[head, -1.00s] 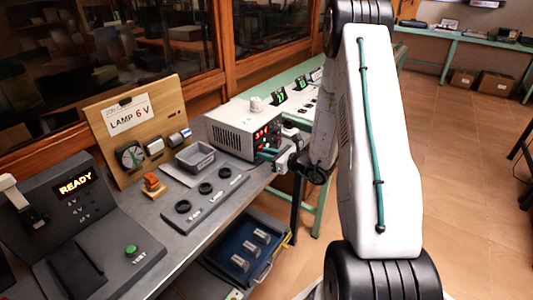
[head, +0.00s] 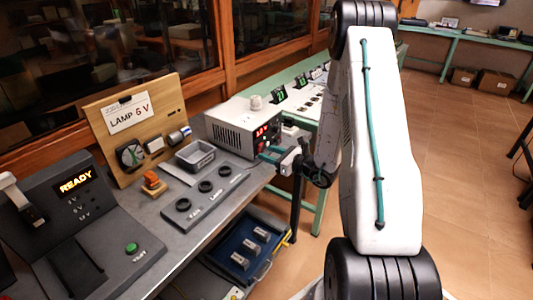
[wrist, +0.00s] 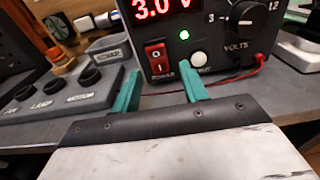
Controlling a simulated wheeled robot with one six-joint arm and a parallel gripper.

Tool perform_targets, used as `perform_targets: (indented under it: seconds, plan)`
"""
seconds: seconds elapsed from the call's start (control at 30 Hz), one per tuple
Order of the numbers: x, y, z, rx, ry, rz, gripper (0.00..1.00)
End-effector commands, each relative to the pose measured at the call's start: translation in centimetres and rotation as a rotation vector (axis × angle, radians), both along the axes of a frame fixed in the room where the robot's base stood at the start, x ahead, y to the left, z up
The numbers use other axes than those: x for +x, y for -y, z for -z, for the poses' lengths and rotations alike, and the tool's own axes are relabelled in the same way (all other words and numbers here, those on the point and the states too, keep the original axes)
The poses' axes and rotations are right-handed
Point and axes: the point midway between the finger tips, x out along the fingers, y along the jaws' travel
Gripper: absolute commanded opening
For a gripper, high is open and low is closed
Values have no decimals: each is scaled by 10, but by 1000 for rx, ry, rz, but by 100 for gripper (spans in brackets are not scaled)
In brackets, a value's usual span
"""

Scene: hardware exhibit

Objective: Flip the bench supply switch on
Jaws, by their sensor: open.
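The bench supply (head: 232,130) is a pale box on the bench, its dark front facing my gripper. In the wrist view its red display (wrist: 163,9) is lit at 3.0 V and a green light (wrist: 184,35) glows. The red rocker switch (wrist: 157,62), marked O above and I below, sits over the word POWER; I cannot tell which way it is tipped. My gripper (wrist: 160,72) is open and empty, its green fingers spread on either side of the switch, low in front of the panel. It also shows in the head view (head: 278,154). Contact is unclear.
A white button (wrist: 198,59) and a volts knob (wrist: 242,17) are right of the switch, with red and black leads below. A grey tray (head: 196,157) and a three-socket strip (head: 205,188) lie left of the supply. A lamp board (head: 137,130) stands behind.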

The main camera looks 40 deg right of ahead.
Motion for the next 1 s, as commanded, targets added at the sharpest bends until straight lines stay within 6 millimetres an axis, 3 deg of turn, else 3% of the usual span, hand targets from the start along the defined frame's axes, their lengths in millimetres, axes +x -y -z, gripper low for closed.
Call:
perform_targets:
  seconds: [0.2,0.4,1.0]
  plan:
    - [-37,14,-3,2,-1,5,44]
    - [-55,20,-4,2,-1,2,44]
    - [-57,21,-3,-1,-3,1,44]
